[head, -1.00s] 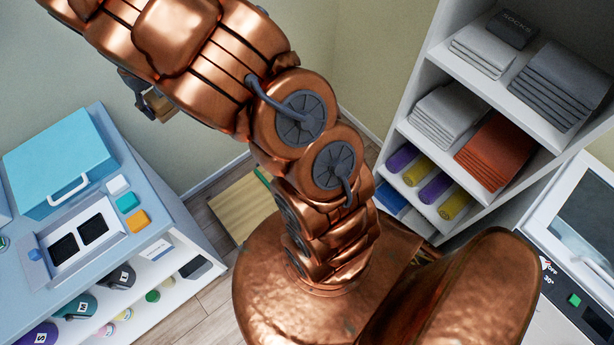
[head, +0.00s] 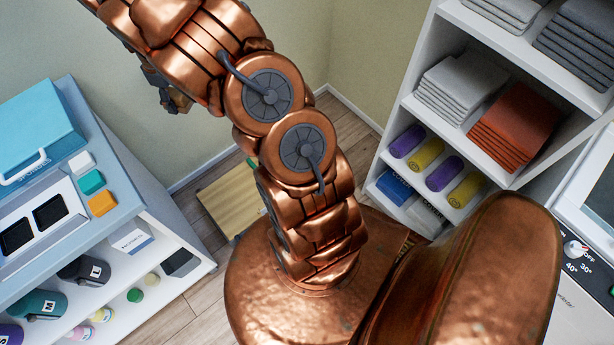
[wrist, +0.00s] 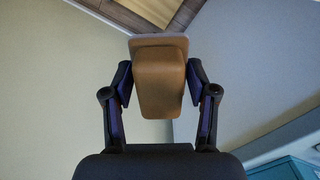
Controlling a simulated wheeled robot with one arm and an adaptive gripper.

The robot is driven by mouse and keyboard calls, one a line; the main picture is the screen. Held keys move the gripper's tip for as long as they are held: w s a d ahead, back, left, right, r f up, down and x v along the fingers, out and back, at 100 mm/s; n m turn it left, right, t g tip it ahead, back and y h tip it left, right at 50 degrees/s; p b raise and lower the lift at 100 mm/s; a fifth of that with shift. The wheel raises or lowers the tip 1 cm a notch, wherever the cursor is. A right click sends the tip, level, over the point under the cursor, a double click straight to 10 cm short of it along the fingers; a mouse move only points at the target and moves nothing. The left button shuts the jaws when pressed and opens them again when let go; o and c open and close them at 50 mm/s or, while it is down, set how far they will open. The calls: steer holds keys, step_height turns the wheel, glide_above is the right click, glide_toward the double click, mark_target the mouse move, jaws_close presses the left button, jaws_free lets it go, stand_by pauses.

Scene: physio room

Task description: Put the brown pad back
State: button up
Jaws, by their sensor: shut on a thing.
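The brown pad (wrist: 160,82) is a rounded block with a flat, wider, paler plate at its far end. My gripper (wrist: 159,88) is shut on it, with one dark finger on each side. In the head view my gripper (head: 170,98) is small and partly hidden behind my arm, at the upper left in front of the wall. In that view the pad can hardly be told from the gripper. A grey-blue counter (head: 110,235) stands below and to the left of the gripper.
On the counter are a teal case (head: 38,130), a panel with two black squares (head: 32,225), and white, teal and orange blocks (head: 102,204). A towel shelf (head: 395,140) stands right.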

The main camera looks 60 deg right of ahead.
steer(key=s+d+f+n+b, duration=0.2)
steer(key=d+f+b, duration=0.4)
steer(key=f, duration=0.4)
steer(key=s+d+f+n+b, duration=0.1)
steer(key=d+f+n+b, duration=0.1)
steer(key=d+f+b, duration=0.65)
steer(key=s+d+f+n+b, duration=0.15)
steer(key=d+f+b, duration=0.35)
steer(key=f, duration=0.7)
steer(key=s+d+f+n+b, duration=0.2)
steer(key=s+d+f+b, duration=0.4)
steer(key=f, duration=0.5)
steer(key=s+d+f+n+b, duration=0.2)
steer(key=s+d+f+b, duration=0.25)
steer(key=f+b, duration=0.5)
steer(key=s+d+f+n+b, duration=0.2)
steer(key=s+d+f+b, duration=0.3)
steer(key=f, duration=0.7)
steer(key=f+b, duration=0.1)
steer(key=f, duration=0.2)
steer(key=f+b, duration=0.2)
steer(key=f, duration=0.1)
steer(key=f+b, duration=0.2)
steer(key=f, duration=0.2)
steer(key=shift+w+d, duration=0.35)
steer(key=shift+w, duration=0.05)
steer(key=shift+r, duration=0.1)
steer(key=o, duration=1)
